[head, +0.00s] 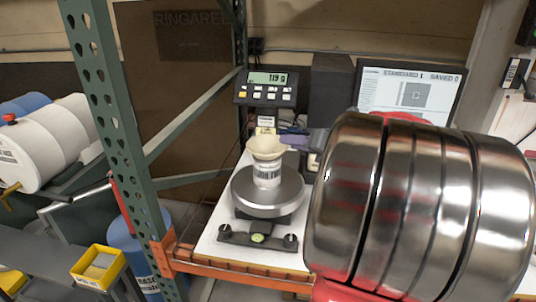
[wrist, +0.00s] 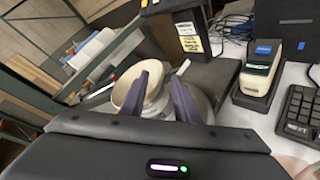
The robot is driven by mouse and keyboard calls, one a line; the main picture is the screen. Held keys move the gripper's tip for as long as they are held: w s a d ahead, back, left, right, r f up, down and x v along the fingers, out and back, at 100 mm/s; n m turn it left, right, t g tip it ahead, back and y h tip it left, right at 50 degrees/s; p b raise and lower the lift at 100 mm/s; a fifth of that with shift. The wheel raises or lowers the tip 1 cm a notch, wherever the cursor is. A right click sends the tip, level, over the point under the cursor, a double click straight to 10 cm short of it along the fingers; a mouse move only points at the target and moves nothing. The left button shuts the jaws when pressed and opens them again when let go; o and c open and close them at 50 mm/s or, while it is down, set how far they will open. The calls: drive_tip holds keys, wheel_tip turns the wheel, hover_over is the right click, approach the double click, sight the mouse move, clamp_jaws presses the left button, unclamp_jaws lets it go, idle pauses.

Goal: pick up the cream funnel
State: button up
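The cream funnel (head: 267,147) sits upright in the mouth of a white labelled bottle (head: 267,175) on the round metal scale pan (head: 268,192). My gripper (head: 292,138) shows small and purple-grey just right of the funnel's rim, partly hidden behind my shiny arm. In the wrist view, my gripper's two fingers (wrist: 164,80) stand apart. The funnel (wrist: 126,92) shows behind and left of the left finger, with pale surface also between the fingers. I cannot tell whether a finger touches it.
The scale's display (head: 268,78) stands behind the pan. A monitor (head: 410,90) stands at the back right. A small label device (wrist: 260,68) and a keyboard (wrist: 300,110) lie to the right in the wrist view. A green rack post (head: 108,100) rises on the left.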

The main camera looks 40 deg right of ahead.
drive_tip(key=shift+x, duration=1.4)
drive_tip(key=shift+s, duration=0.1)
drive_tip(key=shift+c, duration=0.3)
clamp_jaws()
